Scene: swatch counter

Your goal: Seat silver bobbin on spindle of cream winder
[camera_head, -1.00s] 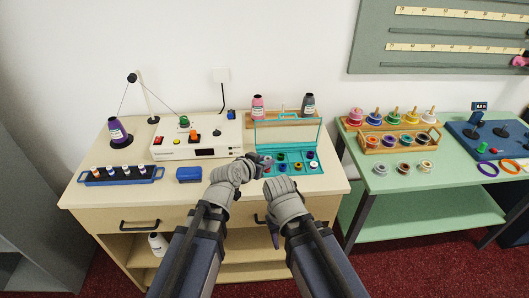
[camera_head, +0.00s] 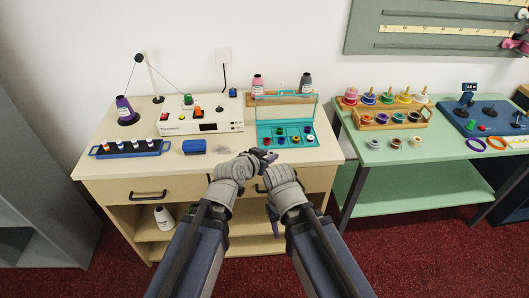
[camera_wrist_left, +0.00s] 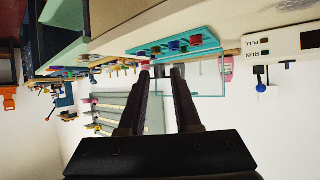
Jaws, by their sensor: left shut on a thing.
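The cream winder (camera_head: 180,127) stands on the left table, with coloured buttons, a dark display and a green-topped part on it. Its panel with FULL and RUN labels shows at the right in the left wrist view (camera_wrist_left: 258,48). My left gripper (camera_head: 265,155) is in front of the teal bobbin tray (camera_head: 262,142). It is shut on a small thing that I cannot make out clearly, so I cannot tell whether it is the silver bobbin. A pale bobbin (camera_head: 309,138) sits at the tray's right. My right gripper (camera_head: 275,228) hangs low before the table; its opening is unclear.
A purple thread cone (camera_head: 124,108) and a blue rack (camera_head: 105,153) stand left, with a blue box (camera_head: 194,147) in front of the winder. A clear upright panel (camera_head: 286,108) rises behind the tray. The green table (camera_head: 355,152) holds coloured spools.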

